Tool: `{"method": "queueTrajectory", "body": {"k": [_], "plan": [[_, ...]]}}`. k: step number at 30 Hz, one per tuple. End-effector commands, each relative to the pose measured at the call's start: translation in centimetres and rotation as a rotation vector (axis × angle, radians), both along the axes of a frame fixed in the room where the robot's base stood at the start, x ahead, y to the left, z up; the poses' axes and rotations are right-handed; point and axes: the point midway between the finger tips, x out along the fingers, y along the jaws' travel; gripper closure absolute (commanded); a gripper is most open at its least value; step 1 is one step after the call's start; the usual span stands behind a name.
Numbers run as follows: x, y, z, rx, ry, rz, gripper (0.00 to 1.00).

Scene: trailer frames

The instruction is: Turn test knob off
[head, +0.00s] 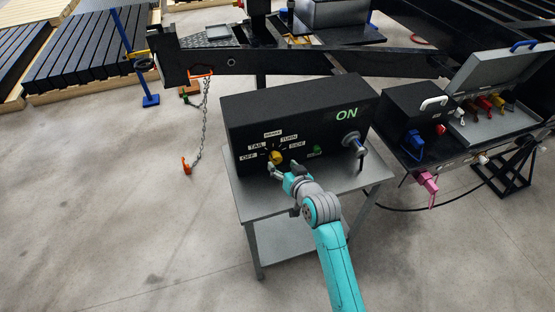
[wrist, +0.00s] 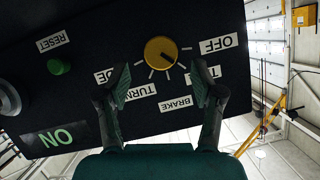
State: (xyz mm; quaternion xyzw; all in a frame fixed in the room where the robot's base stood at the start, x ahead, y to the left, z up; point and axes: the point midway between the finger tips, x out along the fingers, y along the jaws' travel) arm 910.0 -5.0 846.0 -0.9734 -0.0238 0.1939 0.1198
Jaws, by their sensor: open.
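The yellow round test knob (head: 276,157) is on the front of a black control box (head: 240,125). Labels OFF, TAIL, BRAKE, TURN and SIDE fan around it. In the wrist view, which is upside down, the knob (wrist: 158,48) has a dark pointer mark at the lower right of its face, roughly toward the TAIL label; its exact setting is hard to tell. My gripper (head: 284,171) is in front of the knob. In the wrist view my gripper (wrist: 161,80) is open and empty, with a finger on either side below the knob, apart from it.
A green button (wrist: 59,66) labelled RESET and a lit green ON sign (head: 346,114) are on the same box. A plug with a cable (head: 353,141) is at its right end. The box stands on a grey metal table (head: 250,205). Trailer beams (head: 300,62) run behind.

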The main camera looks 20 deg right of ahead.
Motion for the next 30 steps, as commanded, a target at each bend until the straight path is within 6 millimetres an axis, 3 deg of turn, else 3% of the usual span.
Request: {"method": "queueTrajectory", "body": {"k": [9,22,30], "plan": [[4.1,0.5,-1.6,0.000,-0.001,0.001,0.33],[5.0,0.5,-2.0,0.000,-0.001,0.000,0.33],[4.9,0.5,-2.0,0.000,0.000,0.000,0.94]]}}
